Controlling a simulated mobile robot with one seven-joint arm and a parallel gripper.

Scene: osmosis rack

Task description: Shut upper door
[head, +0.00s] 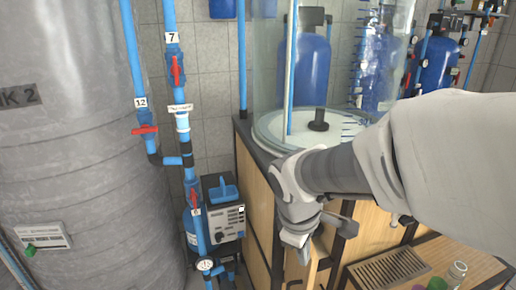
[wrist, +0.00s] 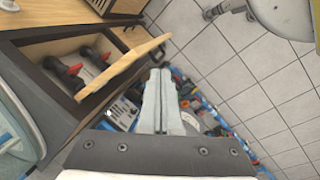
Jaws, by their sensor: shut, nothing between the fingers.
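In the wrist view a light wooden door (wrist: 122,68) stands ajar on the dark-framed wooden cabinet (wrist: 38,48). Its opening shows red-handled parts inside. I take it for the upper door; the frames do not confirm which one it is. My gripper (wrist: 160,72) is shut and empty, just outside the door near its free end. I cannot tell whether it touches the door. In the head view my gripper (head: 297,246) hangs in front of the cabinet (head: 255,205), below its top. There, my arm hides much of the cabinet front, and the door is not clear.
A glass cylinder (head: 272,75) stands on the cabinet top. A large grey tank (head: 75,150) fills the left. Blue pipes (head: 172,130) with red valves and a pump unit (head: 222,208) stand between them.

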